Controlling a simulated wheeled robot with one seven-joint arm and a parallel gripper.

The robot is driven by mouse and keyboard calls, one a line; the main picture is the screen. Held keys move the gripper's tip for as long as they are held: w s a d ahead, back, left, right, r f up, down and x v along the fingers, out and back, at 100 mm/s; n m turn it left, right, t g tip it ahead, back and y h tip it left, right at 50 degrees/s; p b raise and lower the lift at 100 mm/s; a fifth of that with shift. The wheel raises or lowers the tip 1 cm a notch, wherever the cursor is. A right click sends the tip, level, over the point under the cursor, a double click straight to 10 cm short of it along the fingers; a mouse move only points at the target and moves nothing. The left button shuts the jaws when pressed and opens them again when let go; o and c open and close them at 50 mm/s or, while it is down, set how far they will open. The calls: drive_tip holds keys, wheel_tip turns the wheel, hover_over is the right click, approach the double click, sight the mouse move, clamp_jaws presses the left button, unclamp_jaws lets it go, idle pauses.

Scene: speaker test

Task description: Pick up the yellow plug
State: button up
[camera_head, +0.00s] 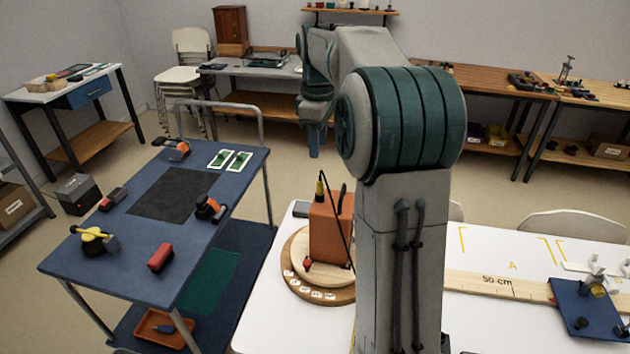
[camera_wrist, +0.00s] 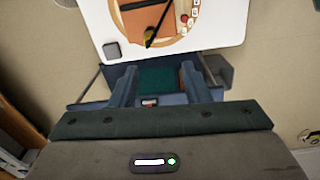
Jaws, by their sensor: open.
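The yellow plug (camera_head: 320,187) shows at the upper left edge of the orange speaker box (camera_head: 328,232), with a black cable by it. In the wrist view the yellow plug (camera_wrist: 150,36) is small, beyond the fingertips near the top, at the end of a black cable. I cannot tell whether it is plugged in. My gripper (camera_wrist: 158,70) is open and empty, its two blue fingers apart and well away from the plug. In the head view my gripper (camera_head: 314,140) points down behind the box, partly hidden by my arm.
The box stands on a round wooden board (camera_head: 293,276) with white labels and a red plug (camera_head: 307,264), on a white table (camera_head: 270,318). A dark square item (camera_wrist: 111,50) lies at that table's edge. A blue cart (camera_head: 130,250) with tools stands left.

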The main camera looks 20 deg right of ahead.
sight(320, 180)
drive_tip(key=shift+n, duration=0.5)
drive_tip(key=f, duration=0.2)
drive_tip(key=w+d+f, duration=0.1)
drive_tip(key=f, duration=0.2)
drive_tip(key=w+f, duration=0.1)
drive_tip(key=f, duration=0.2)
drive_tip(key=shift+d+f, duration=0.25)
drive_tip(key=shift+d, duration=0.05)
drive_tip(key=shift+a+f+p, duration=0.15)
drive_tip(key=shift+f+p, duration=0.75)
drive_tip(key=shift+f, duration=1.8)
clamp_jaws()
